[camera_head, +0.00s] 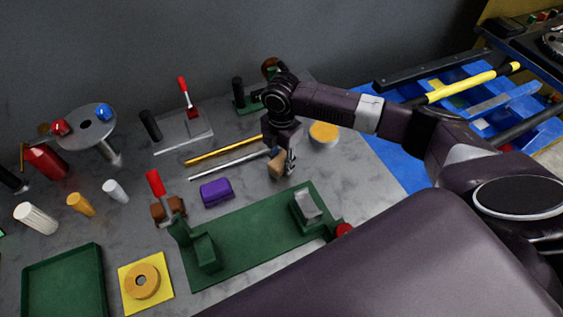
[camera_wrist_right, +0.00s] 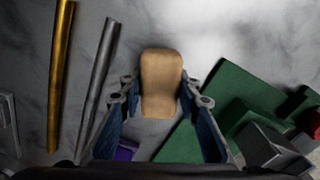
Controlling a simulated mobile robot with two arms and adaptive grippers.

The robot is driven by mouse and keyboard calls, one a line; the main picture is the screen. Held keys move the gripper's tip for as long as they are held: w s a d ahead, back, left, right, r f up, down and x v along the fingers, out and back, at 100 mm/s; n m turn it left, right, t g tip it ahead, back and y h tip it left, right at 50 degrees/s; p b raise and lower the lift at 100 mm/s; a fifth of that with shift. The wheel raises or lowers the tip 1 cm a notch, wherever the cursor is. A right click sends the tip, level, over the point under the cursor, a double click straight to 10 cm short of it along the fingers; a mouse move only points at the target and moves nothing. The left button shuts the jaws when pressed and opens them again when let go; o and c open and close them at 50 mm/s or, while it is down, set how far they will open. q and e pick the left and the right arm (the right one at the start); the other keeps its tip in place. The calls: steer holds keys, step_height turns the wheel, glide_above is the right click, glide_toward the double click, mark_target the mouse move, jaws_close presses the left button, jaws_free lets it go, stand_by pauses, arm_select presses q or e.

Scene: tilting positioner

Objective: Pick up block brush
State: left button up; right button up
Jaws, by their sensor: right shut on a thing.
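The block brush (camera_head: 277,167) is a small tan wooden block near the middle of the grey table, just behind the green fixture. My right gripper (camera_head: 286,160) points down and is shut on it. In the right wrist view the block (camera_wrist_right: 160,75) sits upright in the picture between the two blue-padded fingers (camera_wrist_right: 163,100), with its rounded top showing. Its underside and any bristles are hidden. I cannot tell whether it is clear of the table. My left gripper is not in view.
The green fixture (camera_head: 252,230) lies just in front, with a purple block (camera_head: 216,192) to the left. A gold rod (camera_head: 223,150) and a grey rod (camera_head: 228,164) lie left of the gripper. A round orange-topped tin (camera_head: 324,134) stands close on the right.

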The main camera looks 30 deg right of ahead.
mark_target(281, 159)
step_height(281, 159, up, 20)
steer(key=b, duration=0.3)
steer(key=shift+f, duration=0.2)
steer(key=o, duration=0.7)
steer(key=c, duration=0.5)
steer(key=shift+o, duration=0.2)
